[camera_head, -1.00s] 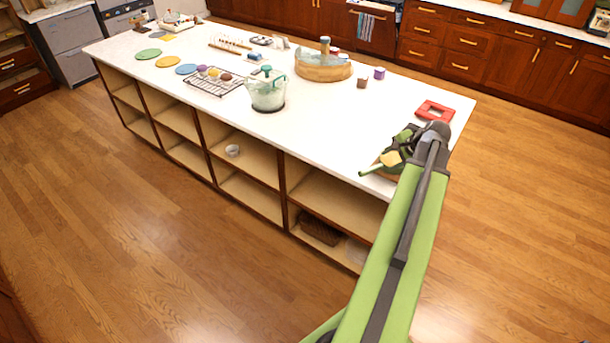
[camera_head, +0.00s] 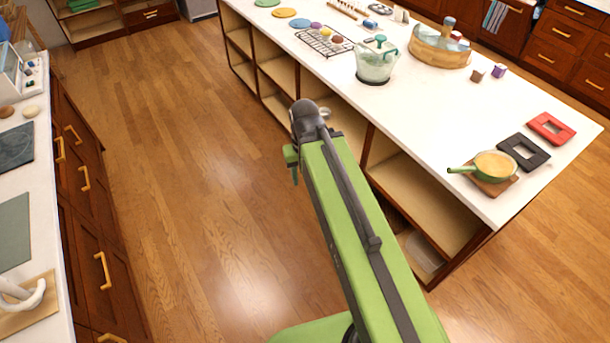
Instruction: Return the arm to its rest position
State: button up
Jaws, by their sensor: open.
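My arm reaches up from the bottom of the head view as a long green link with a dark bar along it. Its far end is a dark rounded joint over the floor, just off the island's front side. A small green and dark part of my gripper (camera_head: 292,163) shows beside the link, below that joint; the rest is hidden behind the arm. It is open, and nothing shows in it. The frying pan (camera_head: 494,166), with a green handle and tan inside, rests on a wooden board (camera_head: 492,185) near the island's right front corner, well apart from my gripper.
The white-topped island (camera_head: 430,130) has open shelves below. It carries a black frame (camera_head: 524,152), a red frame (camera_head: 551,128), a glass pot (camera_head: 376,66) and a wooden tub (camera_head: 440,52). A counter with drawers (camera_head: 90,210) stands at left. The wooden floor (camera_head: 200,170) between them is clear.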

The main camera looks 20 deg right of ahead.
notch_tip(320, 180, down, 8)
jog(key=b, duration=0.7)
jog(key=shift+r, duration=0.25)
jog(key=shift+c, duration=0.6)
jog(key=shift+d, duration=0.1)
